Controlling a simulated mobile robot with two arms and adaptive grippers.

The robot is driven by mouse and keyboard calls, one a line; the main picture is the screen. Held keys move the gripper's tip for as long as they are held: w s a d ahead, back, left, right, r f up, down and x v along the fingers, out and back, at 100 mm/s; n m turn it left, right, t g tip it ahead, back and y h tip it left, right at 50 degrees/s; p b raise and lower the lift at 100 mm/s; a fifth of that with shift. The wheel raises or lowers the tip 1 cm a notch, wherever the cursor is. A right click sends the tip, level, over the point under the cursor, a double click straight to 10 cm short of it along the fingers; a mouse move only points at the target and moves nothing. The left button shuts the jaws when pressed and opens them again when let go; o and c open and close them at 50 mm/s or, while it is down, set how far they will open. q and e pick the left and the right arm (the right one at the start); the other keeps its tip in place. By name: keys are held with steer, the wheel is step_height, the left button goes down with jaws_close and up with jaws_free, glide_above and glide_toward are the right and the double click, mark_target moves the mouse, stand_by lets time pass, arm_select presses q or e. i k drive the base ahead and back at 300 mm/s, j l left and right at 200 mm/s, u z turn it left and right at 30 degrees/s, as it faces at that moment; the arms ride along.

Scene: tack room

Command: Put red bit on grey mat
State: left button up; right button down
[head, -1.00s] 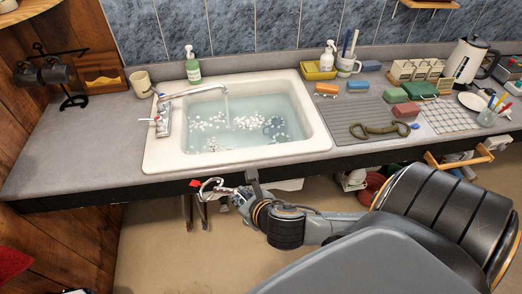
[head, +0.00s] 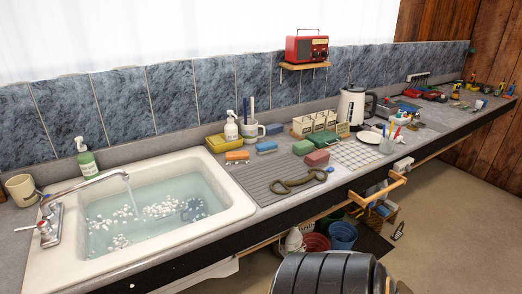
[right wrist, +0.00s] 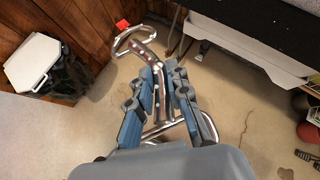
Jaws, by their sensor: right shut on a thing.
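The red bit (right wrist: 147,54) is a shiny metal bit with rings and a small red tag (right wrist: 122,25). My right gripper (right wrist: 166,75) is shut on its middle in the right wrist view, above the floor, with one ring past the fingertips and another ring nearer the palm. The bit and this gripper do not show in the head view, where only part of my arm is at the bottom edge. The grey mat (head: 256,182) is ribbed and lies on the counter right of the sink. A bronze-coloured bit (head: 290,187) lies on its front part. My left gripper is in neither view.
A filled sink (head: 240,205) with running tap is left of the mat. Orange (head: 237,156) and blue (head: 266,147) brushes and green and red blocks (head: 317,158) lie along the mat's back. A wooden rail (head: 378,188) juts from the counter front.

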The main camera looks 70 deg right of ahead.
mark_target(272, 172)
steer(key=k+l+u, duration=0.4)
steer(key=l, duration=0.15)
steer(key=k+l+u, duration=0.65)
steer(key=k+l, duration=1.1)
steer(key=k+j, duration=0.05)
steer(key=k, duration=0.05)
